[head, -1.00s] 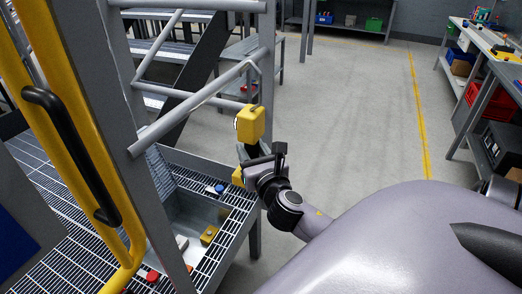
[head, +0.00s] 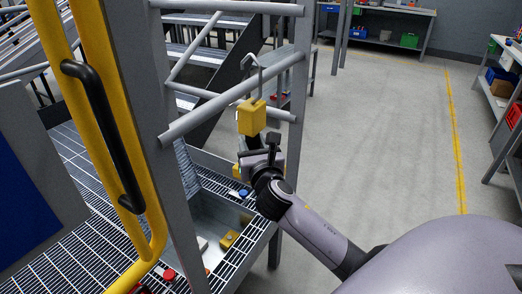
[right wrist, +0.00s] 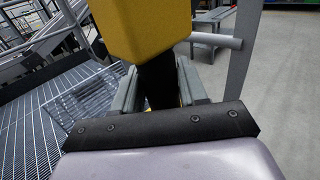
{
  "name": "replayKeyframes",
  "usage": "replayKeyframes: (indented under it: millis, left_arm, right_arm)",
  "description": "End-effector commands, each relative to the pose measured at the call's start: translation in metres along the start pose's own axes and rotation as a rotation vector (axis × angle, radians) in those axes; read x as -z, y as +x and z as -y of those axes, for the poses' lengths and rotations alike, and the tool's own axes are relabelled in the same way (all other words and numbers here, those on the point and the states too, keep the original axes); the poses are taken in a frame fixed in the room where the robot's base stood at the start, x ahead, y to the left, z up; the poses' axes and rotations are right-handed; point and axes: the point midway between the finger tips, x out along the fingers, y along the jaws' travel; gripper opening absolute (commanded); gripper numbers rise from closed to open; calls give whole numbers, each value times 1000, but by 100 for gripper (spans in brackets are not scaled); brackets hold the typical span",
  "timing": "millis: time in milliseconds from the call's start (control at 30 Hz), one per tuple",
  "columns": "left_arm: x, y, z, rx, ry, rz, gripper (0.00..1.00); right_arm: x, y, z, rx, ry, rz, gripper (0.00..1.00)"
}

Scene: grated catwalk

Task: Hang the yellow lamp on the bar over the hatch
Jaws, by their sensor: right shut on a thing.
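The yellow lamp (head: 251,118) is upright in my right gripper (head: 262,152), with its thin grey wire hook (head: 250,66) standing up from the top. My right gripper is shut on the black part under the lamp. In the right wrist view the lamp (right wrist: 150,25) fills the top, with its black stem (right wrist: 157,80) between the fingers. The grey bar (head: 205,114) slants across the head view. The hook overlaps the bar in the picture; I cannot tell whether it is over it or apart. The open hatch (head: 212,212) lies below in the grating. My left gripper is not in view.
A grey upright post (head: 294,110) stands right of the lamp. A yellow rail with a black handle (head: 103,130) is at the left. A yellow block (head: 229,239), a blue item (head: 243,193) and a red item (head: 169,274) are around the hatch. Open floor (head: 380,140) lies right.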

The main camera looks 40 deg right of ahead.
Motion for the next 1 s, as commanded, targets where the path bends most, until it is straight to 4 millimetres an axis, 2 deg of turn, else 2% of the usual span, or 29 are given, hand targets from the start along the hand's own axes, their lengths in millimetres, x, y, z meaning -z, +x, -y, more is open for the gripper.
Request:
replayKeyframes:
  millis: [100,300,600,1000]
  left_arm:
    - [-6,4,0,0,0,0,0]
    - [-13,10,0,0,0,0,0]
    - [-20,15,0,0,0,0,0]
    - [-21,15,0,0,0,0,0]
  right_arm:
    - [1,6,-6,0,2,4,0]
    - [18,6,-5,-1,-1,3,0]
    - [34,5,-5,-1,0,4,0]
    - [37,5,-5,-1,0,4,0]
